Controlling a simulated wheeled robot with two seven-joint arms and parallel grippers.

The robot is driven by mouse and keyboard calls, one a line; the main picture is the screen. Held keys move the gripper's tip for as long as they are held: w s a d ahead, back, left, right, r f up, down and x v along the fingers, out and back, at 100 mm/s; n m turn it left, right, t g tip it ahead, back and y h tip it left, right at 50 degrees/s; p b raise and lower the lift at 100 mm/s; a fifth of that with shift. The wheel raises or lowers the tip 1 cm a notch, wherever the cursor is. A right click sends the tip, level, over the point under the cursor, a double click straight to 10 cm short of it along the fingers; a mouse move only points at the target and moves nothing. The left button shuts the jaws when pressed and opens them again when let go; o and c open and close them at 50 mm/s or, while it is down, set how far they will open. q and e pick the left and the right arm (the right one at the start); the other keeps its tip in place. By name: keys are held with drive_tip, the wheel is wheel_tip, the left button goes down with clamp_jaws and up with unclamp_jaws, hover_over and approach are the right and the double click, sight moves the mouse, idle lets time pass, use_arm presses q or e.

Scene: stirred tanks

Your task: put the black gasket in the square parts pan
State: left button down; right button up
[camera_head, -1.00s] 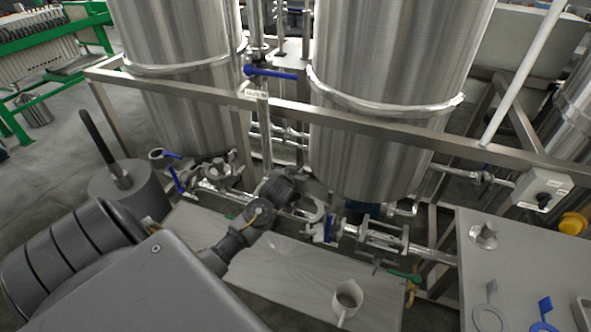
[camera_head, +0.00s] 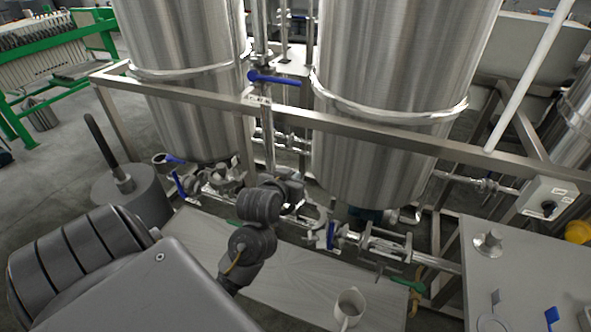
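I cannot make out the black gasket or the square parts pan in the head view. My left arm comes in from the lower left and reaches over the pale bench top toward the pipework under the tanks. My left gripper (camera_head: 294,188) is at the far end of the dark wrist, in front of the pipes. It is small and blends with the fittings, so its fingers cannot be told apart. My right gripper is not in view.
Two steel tanks (camera_head: 400,100) stand behind a metal frame rail (camera_head: 340,120). Pipes and blue-handled valves (camera_head: 330,235) lie beneath. A pale jug (camera_head: 348,308) stands on the bench top (camera_head: 290,275). A grey panel (camera_head: 530,265) bears loose parts at right. A grey drum (camera_head: 145,205) stands left.

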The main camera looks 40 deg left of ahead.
use_arm(q)
drive_tip(key=shift+s+d+r, duration=0.2)
drive_tip(key=shift+s+d, duration=0.05)
drive_tip(key=shift+s, duration=0.2)
drive_tip(key=s+d+m+h, duration=0.2)
drive_tip(key=d+m+h, duration=0.1)
drive_tip(key=d, duration=1.4)
drive_tip(key=shift+f+m+t+h, duration=0.15)
drive_tip(key=shift+m+t+h, duration=0.2)
drive_tip(key=shift+h, duration=0.35)
